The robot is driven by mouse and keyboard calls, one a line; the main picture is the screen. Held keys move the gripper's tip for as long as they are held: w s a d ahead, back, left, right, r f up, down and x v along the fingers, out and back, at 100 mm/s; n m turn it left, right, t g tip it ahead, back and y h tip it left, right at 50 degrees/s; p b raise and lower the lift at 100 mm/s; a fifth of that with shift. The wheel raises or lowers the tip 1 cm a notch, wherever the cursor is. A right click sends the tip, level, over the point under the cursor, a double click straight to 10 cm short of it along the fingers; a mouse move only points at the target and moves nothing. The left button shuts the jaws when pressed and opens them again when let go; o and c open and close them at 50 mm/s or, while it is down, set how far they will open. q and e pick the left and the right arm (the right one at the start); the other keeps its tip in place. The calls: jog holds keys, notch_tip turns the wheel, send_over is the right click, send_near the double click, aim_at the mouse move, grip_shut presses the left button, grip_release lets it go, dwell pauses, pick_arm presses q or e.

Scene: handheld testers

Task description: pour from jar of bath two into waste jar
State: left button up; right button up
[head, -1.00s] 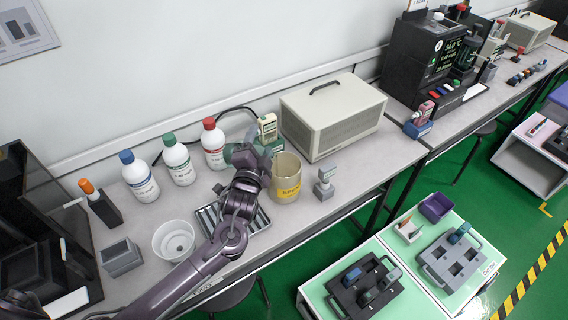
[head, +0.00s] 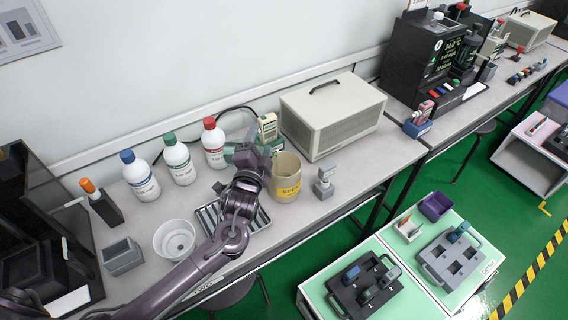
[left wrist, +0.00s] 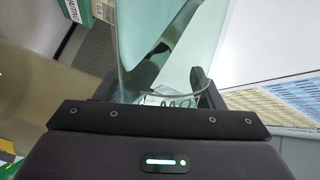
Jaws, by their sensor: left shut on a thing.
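My left gripper (head: 250,160) is shut on a greenish clear glass jar (head: 238,153), the jar of bath two. In the left wrist view the jar (left wrist: 170,45) stands between the two dark fingers (left wrist: 155,92), with some lettering low on it. The waste jar (head: 287,172), amber with a yellow label, stands on the bench just right of my gripper. A yellowish part of it (left wrist: 22,110) shows at the left edge of the wrist view. My wrist partly hides the held jar, and I cannot tell its liquid level. My right gripper is out of view.
Bottles with blue (head: 140,177), green (head: 178,160) and red (head: 213,145) caps stand behind. A white bowl (head: 174,240) and striped tray (head: 208,218) lie near my arm. A beige box (head: 333,115) and a small grey tester (head: 324,184) are to the right.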

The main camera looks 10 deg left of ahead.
pick_arm(q)
jog(key=shift+d+m+p, duration=0.15)
jog(key=shift+m+p, duration=0.65)
jog(key=shift+m, duration=0.1)
dwell(1.0)
jog(key=shift+d+r+m+p, duration=0.15)
jog(key=shift+r+m+p, duration=0.35)
jog(key=shift+p, duration=0.75)
dwell(3.2)
jog(key=shift+f, duration=0.2)
jog(key=shift+a+f+n, duration=0.2)
jog(key=shift+f+n, duration=0.05)
jog(key=shift+n, duration=0.55)
jog(key=shift+a+n, duration=0.15)
jog(key=shift+n, duration=0.65)
